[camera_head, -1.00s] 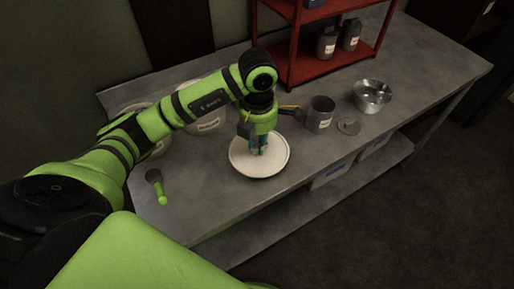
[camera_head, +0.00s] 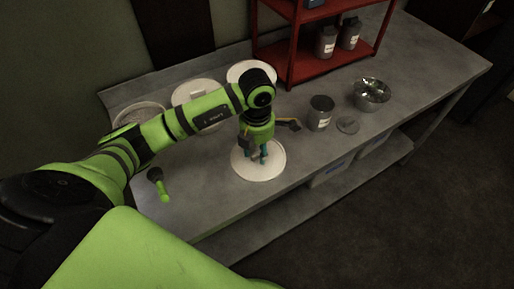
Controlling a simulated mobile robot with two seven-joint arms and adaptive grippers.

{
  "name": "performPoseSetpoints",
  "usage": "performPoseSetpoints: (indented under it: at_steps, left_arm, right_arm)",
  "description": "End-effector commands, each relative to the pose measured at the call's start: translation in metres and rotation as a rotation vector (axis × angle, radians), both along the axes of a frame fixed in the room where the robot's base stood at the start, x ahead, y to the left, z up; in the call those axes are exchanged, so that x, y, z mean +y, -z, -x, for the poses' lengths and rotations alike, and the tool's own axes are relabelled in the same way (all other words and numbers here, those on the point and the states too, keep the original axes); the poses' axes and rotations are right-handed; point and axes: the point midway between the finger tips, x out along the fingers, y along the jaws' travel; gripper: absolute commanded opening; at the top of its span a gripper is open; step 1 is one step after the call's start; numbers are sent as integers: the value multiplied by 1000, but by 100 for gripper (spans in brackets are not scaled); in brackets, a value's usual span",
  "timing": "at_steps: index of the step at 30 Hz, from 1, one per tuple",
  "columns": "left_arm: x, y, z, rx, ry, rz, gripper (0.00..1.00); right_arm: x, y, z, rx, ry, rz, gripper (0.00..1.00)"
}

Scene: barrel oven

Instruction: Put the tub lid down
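The tub lid (camera_head: 274,172), a pale round disc with a raised rim, lies flat at the front part of the grey counter (camera_head: 215,205), as far as this view shows. My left gripper (camera_head: 257,158) points down over the middle of the lid. Its teal fingers look spread apart, with a gap between them. The fingertips hide the lid's centre. My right gripper is not in view.
Pale round tubs (camera_head: 190,91) stand along the counter's back, partly behind my arm. A grey labelled canister (camera_head: 320,115), a small round lid (camera_head: 348,125) and a metal bowl (camera_head: 372,95) stand to the right. A green-handled tool (camera_head: 160,186) lies left. A red shelf (camera_head: 291,50) stands behind.

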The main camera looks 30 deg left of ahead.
Motion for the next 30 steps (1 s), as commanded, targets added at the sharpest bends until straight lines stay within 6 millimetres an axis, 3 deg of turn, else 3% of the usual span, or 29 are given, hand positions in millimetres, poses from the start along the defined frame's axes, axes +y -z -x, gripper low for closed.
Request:
performPoseSetpoints:
  at_steps: [11,21,24,30]
  left_arm:
    - [0,-8,-1,-3,0,1,42]
    - [1,-78,-2,-7,0,0,42]
    - [1,-99,-2,-6,-1,-2,42]
    - [1,-119,-1,-2,-1,-1,42]
  right_arm:
    - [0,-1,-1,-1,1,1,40]
    - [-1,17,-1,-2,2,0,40]
    - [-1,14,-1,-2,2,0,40]
    - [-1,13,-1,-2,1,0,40]
